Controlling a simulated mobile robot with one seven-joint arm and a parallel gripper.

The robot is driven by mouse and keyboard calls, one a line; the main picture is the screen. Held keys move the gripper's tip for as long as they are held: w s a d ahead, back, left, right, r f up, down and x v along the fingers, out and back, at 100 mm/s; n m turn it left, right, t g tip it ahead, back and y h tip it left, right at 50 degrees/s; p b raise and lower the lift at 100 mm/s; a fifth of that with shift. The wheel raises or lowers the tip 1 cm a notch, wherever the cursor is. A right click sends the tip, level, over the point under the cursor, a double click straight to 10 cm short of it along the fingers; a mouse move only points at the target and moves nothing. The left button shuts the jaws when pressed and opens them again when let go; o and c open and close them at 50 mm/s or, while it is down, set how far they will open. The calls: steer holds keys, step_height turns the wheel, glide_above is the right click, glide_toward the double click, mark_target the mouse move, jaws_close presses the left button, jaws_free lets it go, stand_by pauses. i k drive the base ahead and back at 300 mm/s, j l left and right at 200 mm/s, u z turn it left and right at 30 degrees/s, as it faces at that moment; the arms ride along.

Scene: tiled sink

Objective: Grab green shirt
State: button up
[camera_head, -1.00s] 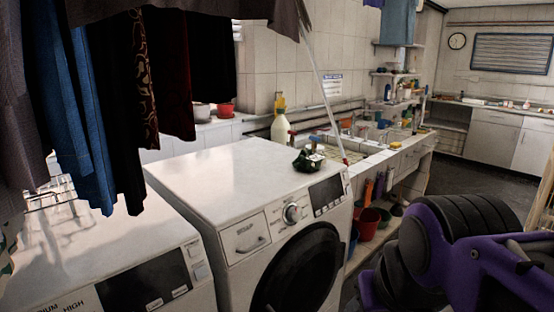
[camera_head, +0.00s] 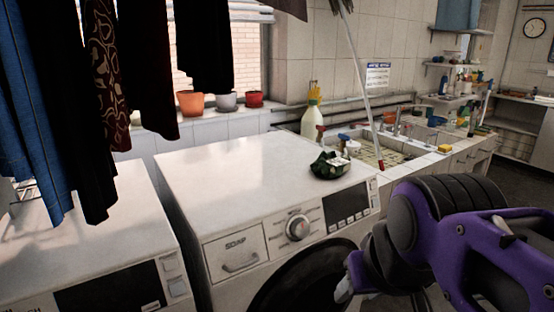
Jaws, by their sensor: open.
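A small crumpled dark green bundle (camera_head: 329,165) lies on the top of the right white washing machine, near its front right corner. It looks like folded cloth with some pale patches, and it is the only green cloth I can make out. My gripper (camera_head: 345,287) shows only in part at the bottom, in front of the machine's round door, below and apart from the green bundle. It is open, and I see nothing held in it. My purple and black arm covers the lower right.
Dark and blue clothes (camera_head: 110,90) hang at the upper left over the machines. The right washing machine's top (camera_head: 235,165) is otherwise clear. A mop handle (camera_head: 362,95) leans by the tiled sink (camera_head: 385,155). A spray bottle (camera_head: 312,118) and pots (camera_head: 190,103) stand behind.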

mark_target(328, 164)
steer(key=i+l+u, duration=0.3)
steer(key=l, duration=0.35)
steer(key=i+l+u, duration=0.3)
steer(key=l, duration=0.4)
steer(key=i+l+u, duration=0.2)
steer(key=l+u, duration=0.15)
steer(key=l, duration=0.45)
steer(key=i+l+u, duration=0.1)
steer(key=l+u, duration=0.2)
steer(key=l, duration=0.5)
steer(key=l+u, duration=0.3)
steer(key=l, duration=0.5)
steer(key=k+j+u, duration=0.15)
steer(key=j+u, duration=0.15)
steer(key=l, duration=0.35)
steer(key=i+l+z, duration=0.15)
steer(key=l, duration=0.2)
